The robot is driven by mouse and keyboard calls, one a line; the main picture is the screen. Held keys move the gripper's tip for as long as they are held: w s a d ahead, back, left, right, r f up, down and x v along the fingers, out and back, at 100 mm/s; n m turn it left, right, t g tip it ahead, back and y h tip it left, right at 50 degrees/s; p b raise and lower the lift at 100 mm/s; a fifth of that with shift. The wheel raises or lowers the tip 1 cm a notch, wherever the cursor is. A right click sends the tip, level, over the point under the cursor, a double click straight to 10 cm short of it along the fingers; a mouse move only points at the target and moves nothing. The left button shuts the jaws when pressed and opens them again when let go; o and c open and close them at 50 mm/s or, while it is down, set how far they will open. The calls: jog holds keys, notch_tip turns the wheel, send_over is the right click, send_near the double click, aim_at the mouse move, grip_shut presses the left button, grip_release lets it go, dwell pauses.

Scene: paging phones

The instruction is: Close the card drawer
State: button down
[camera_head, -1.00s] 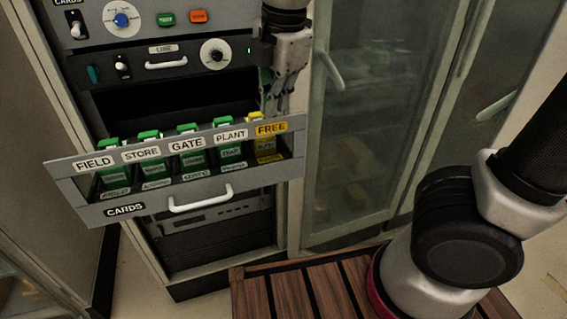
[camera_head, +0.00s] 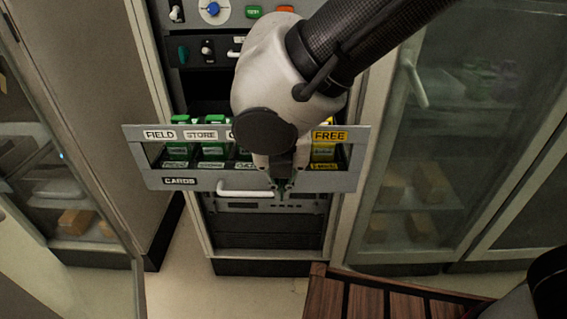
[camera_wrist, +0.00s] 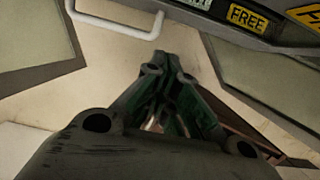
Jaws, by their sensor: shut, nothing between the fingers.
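The card drawer (camera_head: 345,182) stands pulled out from the rack, with its grey front, a "CARDS" label and a white bar handle (camera_head: 243,192). It holds green cards (camera_head: 180,150) and a yellow card (camera_head: 323,152) in labelled slots; my arm hides some of the middle ones. My gripper (camera_head: 281,196) is shut and empty, in front of the drawer face near the right end of the handle. In the wrist view the closed fingertips (camera_wrist: 165,58) point toward the floor side of the handle (camera_wrist: 115,30); I cannot tell whether they touch the drawer.
Above the drawer are rack panels with a blue knob (camera_head: 213,9) and switches. A grey unit (camera_head: 265,205) sits below it. Glass-door cabinets (camera_head: 420,150) stand at the right and left. A slatted wooden platform (camera_head: 345,298) is at the bottom. Floor is clear at lower left.

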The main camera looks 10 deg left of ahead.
jog(key=shift+w+a+f, duration=0.2)
jog(key=shift+w+f, duration=0.15)
jog(key=shift+w, duration=0.4)
jog(key=shift+w+a+f, duration=0.15)
jog(key=shift+w+f, duration=0.2)
jog(key=shift+w, duration=0.35)
jog(key=shift+w+a+f, duration=0.2)
jog(key=shift+w+f, duration=0.15)
jog(key=shift+w, duration=0.4)
jog(key=shift+w, duration=0.1)
